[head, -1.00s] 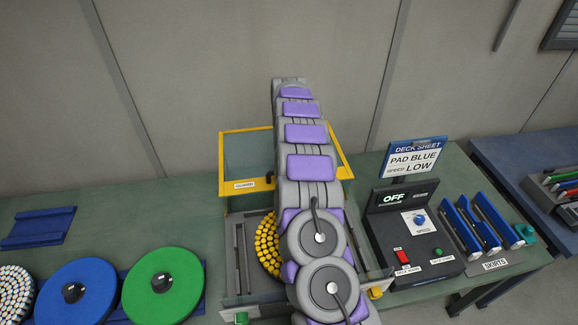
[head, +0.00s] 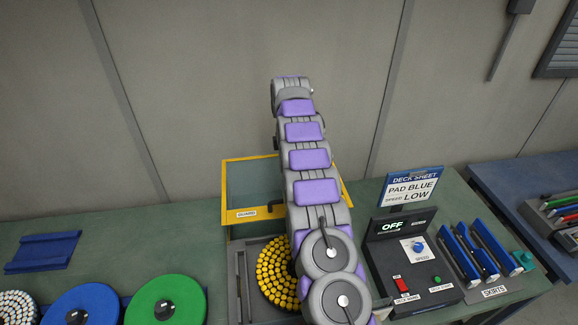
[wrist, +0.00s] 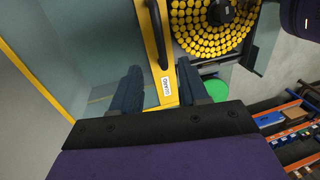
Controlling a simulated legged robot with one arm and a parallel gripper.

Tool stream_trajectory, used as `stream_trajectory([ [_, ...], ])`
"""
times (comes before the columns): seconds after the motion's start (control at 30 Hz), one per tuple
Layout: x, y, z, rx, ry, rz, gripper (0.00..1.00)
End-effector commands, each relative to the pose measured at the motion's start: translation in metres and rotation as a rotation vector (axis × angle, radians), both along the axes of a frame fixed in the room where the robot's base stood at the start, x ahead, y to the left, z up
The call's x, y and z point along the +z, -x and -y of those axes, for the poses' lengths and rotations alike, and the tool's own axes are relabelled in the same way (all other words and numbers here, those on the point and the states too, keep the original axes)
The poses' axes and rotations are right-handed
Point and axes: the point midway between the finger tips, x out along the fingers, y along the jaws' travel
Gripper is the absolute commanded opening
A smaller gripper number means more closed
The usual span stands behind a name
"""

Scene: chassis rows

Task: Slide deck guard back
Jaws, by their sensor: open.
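The deck guard (head: 237,217) is a clear panel in a yellow frame with a GUARD label and a dark handle. It lies over the rear of the deck, and the front with the yellow-studded disc (head: 277,272) is uncovered. In the wrist view, the guard's yellow front bar (wrist: 151,30) and black handle (wrist: 157,40) run up the picture. My gripper (wrist: 160,78) is open, with one finger to each side of the bar near the label. I cannot tell whether the fingers touch it. In the head view my arm hides part of the guard and the gripper is hidden.
A control box (head: 402,255) reading OFF stands right of the deck, below a sign (head: 413,188) reading PAD BLUE, SPEED LOW. Blue skirts (head: 470,230) stand in a rack further right. Blue (head: 82,310) and green (head: 165,300) discs lie to the left.

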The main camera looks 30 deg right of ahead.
Motion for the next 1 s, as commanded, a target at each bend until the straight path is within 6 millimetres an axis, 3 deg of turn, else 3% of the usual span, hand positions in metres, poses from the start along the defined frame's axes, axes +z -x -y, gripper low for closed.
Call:
stream_trajectory([
  [0.03, 0.009, -0.001, 0.002, -0.002, 0.0, 0.0, 0.44],
  [0.43, 0.037, -0.007, 0.002, -0.001, -0.002, -0.003, 0.44],
  [1.0, 0.044, -0.009, 0.003, -0.001, -0.001, -0.002, 0.44],
])
